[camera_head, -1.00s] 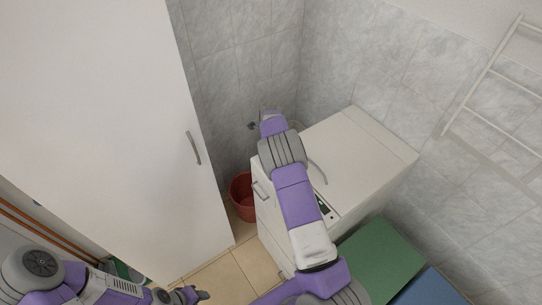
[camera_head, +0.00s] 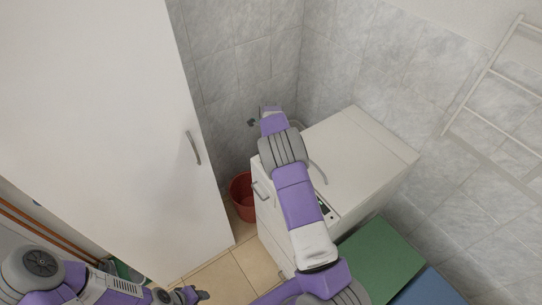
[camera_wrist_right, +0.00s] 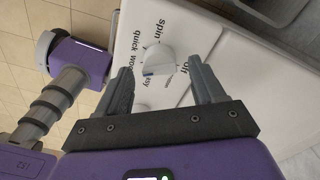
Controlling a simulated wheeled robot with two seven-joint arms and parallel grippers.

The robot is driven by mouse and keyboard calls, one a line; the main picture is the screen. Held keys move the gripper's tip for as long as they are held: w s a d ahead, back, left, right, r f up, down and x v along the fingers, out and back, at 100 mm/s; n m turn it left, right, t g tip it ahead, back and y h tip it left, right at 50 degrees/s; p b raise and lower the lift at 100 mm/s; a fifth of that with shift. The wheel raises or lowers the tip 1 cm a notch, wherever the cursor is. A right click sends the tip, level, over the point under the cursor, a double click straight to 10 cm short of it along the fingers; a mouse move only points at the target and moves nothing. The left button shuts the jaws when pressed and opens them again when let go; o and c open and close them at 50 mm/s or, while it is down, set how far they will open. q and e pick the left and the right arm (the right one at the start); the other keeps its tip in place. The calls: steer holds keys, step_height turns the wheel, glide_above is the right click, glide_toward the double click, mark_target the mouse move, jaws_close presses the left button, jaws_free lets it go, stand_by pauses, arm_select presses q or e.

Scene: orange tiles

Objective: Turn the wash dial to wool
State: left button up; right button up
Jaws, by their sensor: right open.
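I read "spin" and "quick"; a word starting "wo" and one ending "asy" are partly hidden. My right gripper (camera_wrist_right: 160,72) is open, its fingers on either side of the dial; contact cannot be told. My left gripper (camera_head: 190,295) is low at the left, away from the machine.
A tall white cabinet (camera_head: 110,120) stands on the left. A red bucket (camera_head: 242,197) is between it and the machine. A green box (camera_head: 378,262) and a blue one (camera_head: 430,290) are at the front right. A towel rail (camera_head: 490,75) hangs on the right wall.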

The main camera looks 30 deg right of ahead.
step_height(320, 180, up, 6)
steer(key=shift+f, duration=0.1)
stand_by(0.5)
